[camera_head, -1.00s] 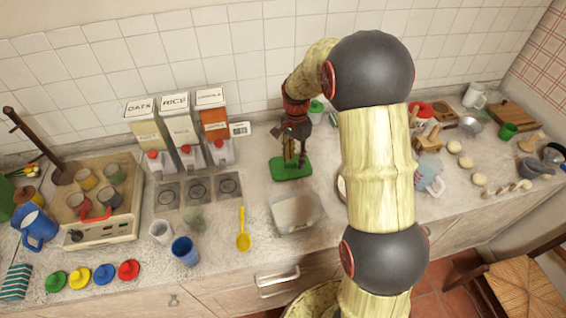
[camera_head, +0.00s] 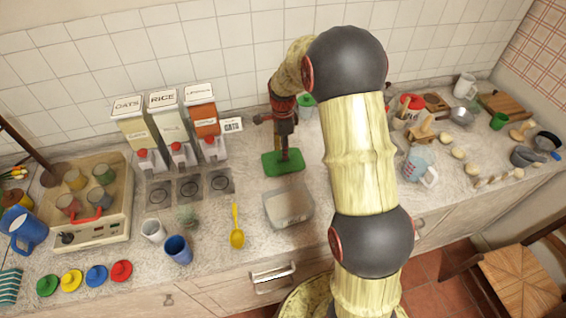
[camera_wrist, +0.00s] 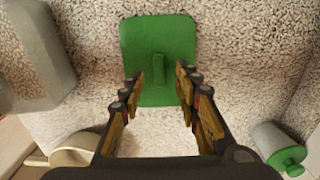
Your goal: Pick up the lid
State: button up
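A flat green lid (camera_head: 270,164) with rounded corners lies on the counter below my gripper (camera_head: 285,152). In the wrist view the lid (camera_wrist: 178,35) is near the top centre, with a raised bar handle (camera_wrist: 158,70) along its middle. My gripper (camera_wrist: 160,78) is open and empty. Its fingertips appear on either side of the handle's near part, with space on both sides. How far they are above the lid is hard to tell. A clear rectangular container (camera_head: 288,208) stands in front of the lid.
Cereal dispensers (camera_head: 172,130) stand left of the lid, with a small label stand (camera_head: 231,125) beside them. A yellow spoon (camera_head: 236,228), a blue cup (camera_head: 178,249) and several round coloured lids (camera_head: 96,275) lie farther left. A measuring jug (camera_head: 420,167) is at right.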

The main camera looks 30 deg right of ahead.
notch_tip(320, 180, down, 3)
jog(key=shift+f, duration=0.15)
jog(key=shift+s, duration=0.1)
jog(key=c, duration=0.4)
grip_shut()
